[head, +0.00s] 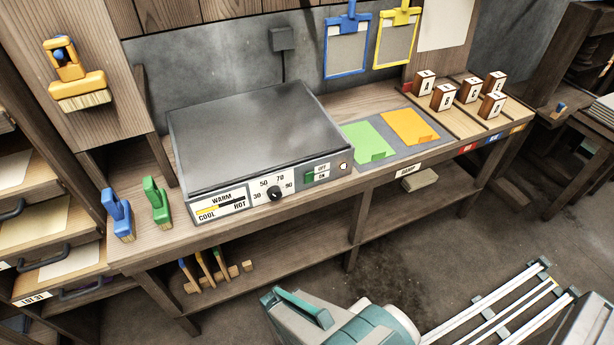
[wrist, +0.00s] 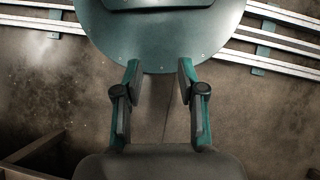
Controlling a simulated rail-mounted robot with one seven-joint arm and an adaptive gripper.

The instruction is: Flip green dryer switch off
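The dryer (head: 256,135) is a wide box with a dark flat top on the wooden bench in the head view. Its green switch (head: 309,178) sits on the right part of the front panel, beside the OFF and ON labels. The green piece appears at the lower, ON side, though it is small. My gripper (wrist: 159,70) shows in the wrist view with its two fingers apart and nothing between them. It is over the floor, away from the dryer. I cannot make out its fingers in the head view.
A black knob (head: 275,194) and a WARM/COOL/HOT gauge (head: 221,205) share the front panel. Blue (head: 120,214) and green (head: 157,202) brushes stand left of the dryer. Green (head: 367,142) and orange (head: 409,127) sheets lie to its right. Floor in front is mostly open.

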